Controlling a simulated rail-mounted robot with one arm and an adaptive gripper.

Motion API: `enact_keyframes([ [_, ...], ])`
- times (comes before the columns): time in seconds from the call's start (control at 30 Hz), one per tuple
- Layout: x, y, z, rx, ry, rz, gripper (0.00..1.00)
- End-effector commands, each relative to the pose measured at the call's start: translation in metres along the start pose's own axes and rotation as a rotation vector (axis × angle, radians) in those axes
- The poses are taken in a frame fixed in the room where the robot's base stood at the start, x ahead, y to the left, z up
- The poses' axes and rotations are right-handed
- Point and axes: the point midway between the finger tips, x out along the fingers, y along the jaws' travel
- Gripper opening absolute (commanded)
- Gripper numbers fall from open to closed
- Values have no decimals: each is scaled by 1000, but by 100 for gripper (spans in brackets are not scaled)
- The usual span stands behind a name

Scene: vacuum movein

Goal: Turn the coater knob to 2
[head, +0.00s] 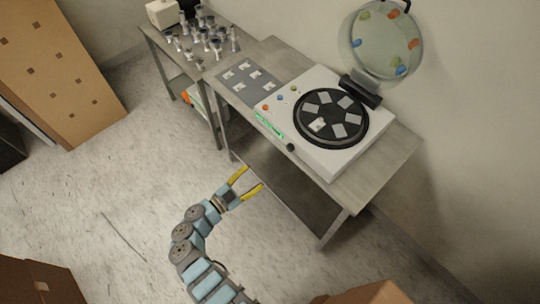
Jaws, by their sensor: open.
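The coater (331,163) is a white box on a metal table, with a round black turntable (357,131) holding several pale square pieces. Its clear round lid (388,47) stands raised at the back. A black knob (290,147) is on the front edge of the coater, near the front corner; its setting is too small to read. Small colored buttons (279,97) and a green display (269,124) are on the left part of the coater. My gripper (250,183) has yellow fingers, is open and empty, and is in front of the table, apart from the knob.
A grey plate with several square pieces (247,83) lies left of the coater. A second table (172,57) at the back left holds several small items and a white box (162,14). Cardboard boxes (62,68) stand at left.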

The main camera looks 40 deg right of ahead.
Motion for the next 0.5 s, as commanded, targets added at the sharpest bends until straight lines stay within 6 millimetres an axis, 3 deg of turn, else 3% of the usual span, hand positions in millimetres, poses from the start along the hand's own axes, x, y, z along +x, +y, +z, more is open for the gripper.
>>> enact_keyframes([
  [0.17,10,1,3,-7,-6,8,60],
  [0.5,65,1,3,-5,-4,7,60],
])
